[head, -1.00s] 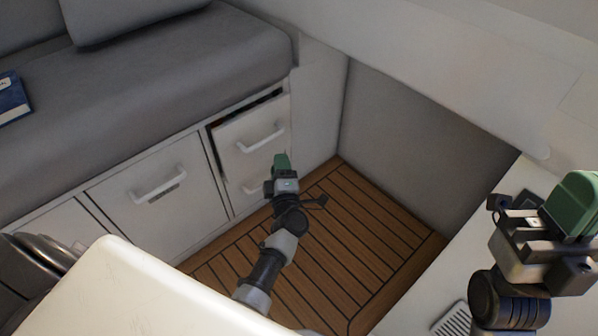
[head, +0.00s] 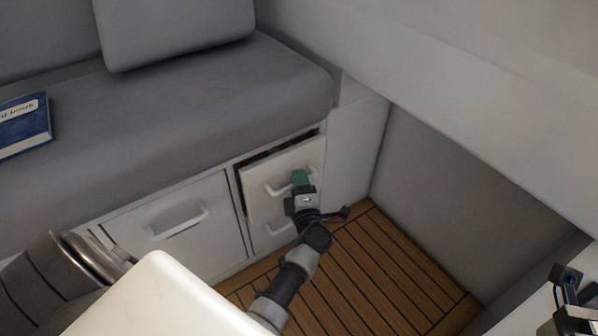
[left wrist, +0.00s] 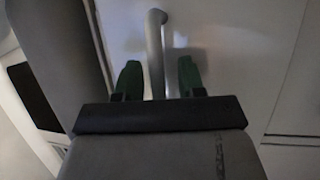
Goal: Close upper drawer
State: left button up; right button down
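The upper drawer (head: 262,206) is a pale front under the bench seat, standing partly open with a dark gap along its top and left edges. Its white handle (head: 279,190) is partly hidden by my left gripper (head: 301,178), which is at the drawer front. In the left wrist view, the handle (left wrist: 155,35) lies between the two green fingers of my left gripper (left wrist: 160,75). The fingers are apart, with room beside the handle. Part of my right gripper (head: 572,305) shows at the right edge, its fingers out of frame.
A lower drawer handle (head: 277,231) is below the upper drawer. A closed cabinet front (head: 190,240) is to the left. The grey bench cushion (head: 200,110) overhangs above, with a blue book (head: 25,128) on it. The wooden floor (head: 385,275) is clear.

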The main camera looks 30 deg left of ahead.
pick_arm(q)
jog(key=shift+a, duration=0.1)
jog(key=shift+r, duration=0.1)
grip_shut()
jog(key=a, duration=0.1)
jog(key=w+a, duration=0.1)
jog(key=a, duration=0.1)
jog(key=shift+w+a+r, duration=0.1)
jog(key=shift+w+a, duration=0.15)
jog(key=shift+a, duration=0.1)
grip_release()
